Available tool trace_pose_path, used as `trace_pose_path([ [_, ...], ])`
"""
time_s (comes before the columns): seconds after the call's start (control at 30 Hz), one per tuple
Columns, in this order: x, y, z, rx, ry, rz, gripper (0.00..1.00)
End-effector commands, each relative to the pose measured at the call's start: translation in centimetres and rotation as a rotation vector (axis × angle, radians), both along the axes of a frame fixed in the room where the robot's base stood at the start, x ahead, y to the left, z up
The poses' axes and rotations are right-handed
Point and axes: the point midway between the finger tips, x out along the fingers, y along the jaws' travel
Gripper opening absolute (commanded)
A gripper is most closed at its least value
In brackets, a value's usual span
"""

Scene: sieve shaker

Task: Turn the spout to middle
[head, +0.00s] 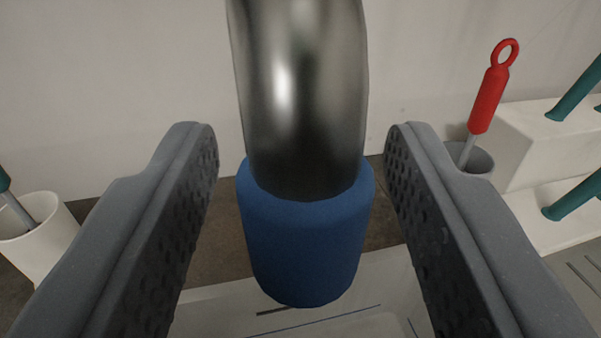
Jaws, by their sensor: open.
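The spout (303,95) is a thick, shiny metal pipe coming down from the top centre of the head view. A blue sleeve (305,235) covers its lower end. My gripper (303,150) is open, with one dark grey textured finger on each side of the spout and the blue sleeve. Gaps show between both fingers and the spout, and I see no contact. The upper part of the spout is out of the picture.
A white basin (375,305) with blue lines lies below. A red-handled tool (487,100) stands in a grey cup (476,160) at right, beside a white rack (530,140) with teal pegs (575,92). A white cup (42,230) holding a teal-handled tool is at left.

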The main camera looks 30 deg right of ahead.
Motion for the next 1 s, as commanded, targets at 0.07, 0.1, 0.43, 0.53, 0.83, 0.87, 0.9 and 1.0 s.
trace_pose_path([
  [0.07, -0.5, 0.3, 0.0, 0.001, 0.002, 0.001, 0.46],
  [0.1, -0.9, 0.5, 0.0, 0.001, 0.003, 0.001, 0.46],
  [0.43, -5.4, 3.1, 0.1, 0.0, 0.001, 0.002, 0.46],
  [0.53, -6.9, 3.9, 0.0, 0.0, 0.002, 0.001, 0.46],
  [0.83, -9.3, 5.3, -0.4, -0.002, -0.004, 0.002, 0.46],
  [0.87, -9.6, 5.4, -0.3, -0.003, -0.004, 0.002, 0.46],
  [0.9, -9.7, 5.5, -0.3, -0.004, -0.006, 0.002, 0.46],
  [1.0, -10.3, 5.8, -0.4, -0.002, -0.002, 0.002, 0.46],
])
